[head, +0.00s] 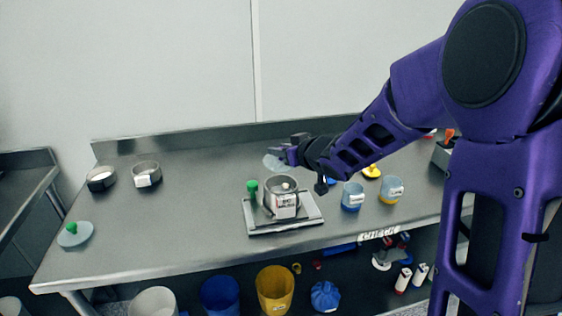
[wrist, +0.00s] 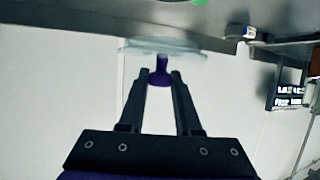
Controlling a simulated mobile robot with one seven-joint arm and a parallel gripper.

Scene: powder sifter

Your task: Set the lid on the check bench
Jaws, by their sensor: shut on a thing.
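The lid is a pale translucent disc with a purple knob. It shows in the wrist view (wrist: 185,48) and in the head view (head: 272,162). My gripper (wrist: 160,80) is shut on the knob, one finger on each side. In the head view my gripper (head: 290,154) holds the lid raised above the back middle of the bench, behind the sifter pot. The steel bench (head: 190,235) bears a "CHECK" label (head: 378,234) on its front edge, at the right.
A steel pot (head: 283,203) stands on a flat platform (head: 262,228) below the lid, a green knob beside it. Two cups (head: 352,196) (head: 391,190) and a yellow item (head: 372,172) stand right. Another green-knobbed lid (head: 75,234) lies left. The left-middle bench is clear.

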